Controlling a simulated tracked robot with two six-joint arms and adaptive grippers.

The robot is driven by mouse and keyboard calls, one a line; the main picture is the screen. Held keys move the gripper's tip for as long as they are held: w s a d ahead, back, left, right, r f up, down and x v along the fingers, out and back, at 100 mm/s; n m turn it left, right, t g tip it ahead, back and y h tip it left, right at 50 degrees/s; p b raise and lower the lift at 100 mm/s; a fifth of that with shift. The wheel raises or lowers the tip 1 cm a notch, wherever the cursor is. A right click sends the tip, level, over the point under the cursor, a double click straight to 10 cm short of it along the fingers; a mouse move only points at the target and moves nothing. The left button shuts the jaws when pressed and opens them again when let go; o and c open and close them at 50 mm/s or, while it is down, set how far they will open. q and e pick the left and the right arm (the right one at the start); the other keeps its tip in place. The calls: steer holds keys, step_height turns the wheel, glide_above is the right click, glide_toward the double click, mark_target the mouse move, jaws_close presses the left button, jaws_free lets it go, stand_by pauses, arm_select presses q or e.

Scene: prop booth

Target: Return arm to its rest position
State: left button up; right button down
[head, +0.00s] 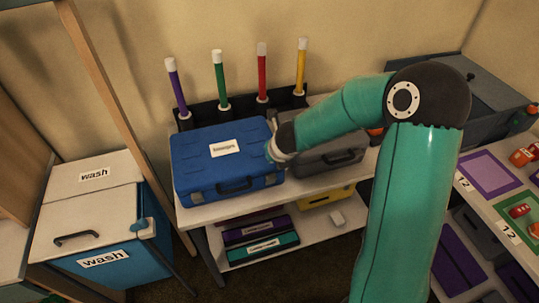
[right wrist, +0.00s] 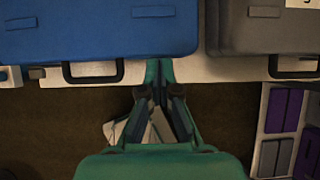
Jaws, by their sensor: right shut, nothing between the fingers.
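My right arm (head: 412,200) is teal with a dark elbow joint. In the head view it rises from the bottom right, bends at the elbow, and its forearm (head: 345,112) reaches left across the shelf. Its wrist end (head: 283,142) overlaps the right edge of the blue case in the picture; whether they touch cannot be told. In the right wrist view my right gripper (right wrist: 159,78) is shut and empty. Its tips show at the shelf's front edge, between the blue case and the grey case. My left gripper is not in view.
The blue case (head: 208,165) and grey case (head: 325,157) sit on the white shelf top (head: 215,212). Several coloured tubes stand behind them. A wash bin (head: 72,225) stands left. Labelled boxes (head: 262,250) lie on the lower shelf. A table with coloured mats (head: 492,172) is right.

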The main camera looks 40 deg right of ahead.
steer(key=shift+s, duration=0.15)
stand_by(0.3)
steer(key=s+a+f+n+g+y+b, duration=0.15)
steer(key=s+a+f+n, duration=0.25)
steer(key=a+f+n, duration=0.5)
steer(key=s+a+f+n+g+y, duration=0.2)
steer(key=s+a+f+n, duration=0.3)
steer(key=a+f, duration=0.45)
steer(key=s+a+f+n+g+y, duration=0.1)
steer(key=s+a+n, duration=0.3)
steer(key=n, duration=0.8)
steer(key=s+a+f+n+y, duration=0.2)
steer(key=s+a+f+n, duration=0.2)
steer(key=n, duration=0.8)
steer(key=shift+s+a+g, duration=0.2)
steer(key=shift+s+g, duration=0.1)
steer(key=shift+g, duration=0.05)
